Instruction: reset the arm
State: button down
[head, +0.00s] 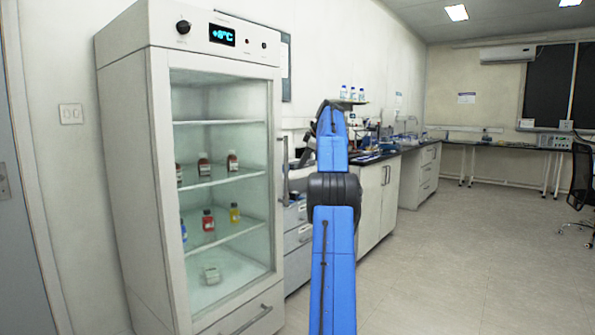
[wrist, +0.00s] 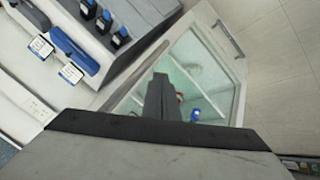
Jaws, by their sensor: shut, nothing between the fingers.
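My blue arm (head: 333,240) rises in the middle of the head view, to the right of the glass-door fridge. Its far end bends over near the top, and my gripper is hidden there. In the wrist view my gripper (wrist: 163,98) shows as a dark grey finger shape, shut, with nothing seen held in it. It appears in front of the fridge's glass door, tilted in this view. I cannot tell how far it is from the glass.
The white fridge (head: 130,150) stands at the left with several small bottles on its shelves. A bench with a dark top (head: 405,149) runs behind my arm, carrying bottles and equipment. A black chair (head: 581,180) is at the far right.

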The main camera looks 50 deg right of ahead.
jog(key=shift+v, duration=0.95)
jog(key=shift+d, duration=0.1)
jog(key=w+a+r+m, duration=0.1)
jog(key=w+a+r, duration=0.1)
jog(key=a, duration=1.1)
jog(key=s+a+f+m+g, duration=0.15)
jog(key=s+a, duration=0.25)
jog(key=a, duration=1.1)
jog(key=s+a+f+m, duration=0.2)
jog(key=s+a, duration=0.2)
jog(key=a, duration=1.1)
jog(key=s+a+f, duration=0.5)
jog(key=s+a, duration=0.3)
jog(key=a, duration=0.3)
jog(key=s+a+f+m, duration=0.1)
jog(key=s+a+f, duration=0.5)
jog(key=s+f, duration=0.5)
jog(key=s+a+f+m, duration=0.2)
jog(key=s+a+f, duration=0.4)
jog(key=s+f, duration=0.6)
jog(key=shift+s+a+f+g+y, duration=0.15)
jog(key=shift+s+a+g+y, duration=0.25)
jog(key=shift+s, duration=0.5)
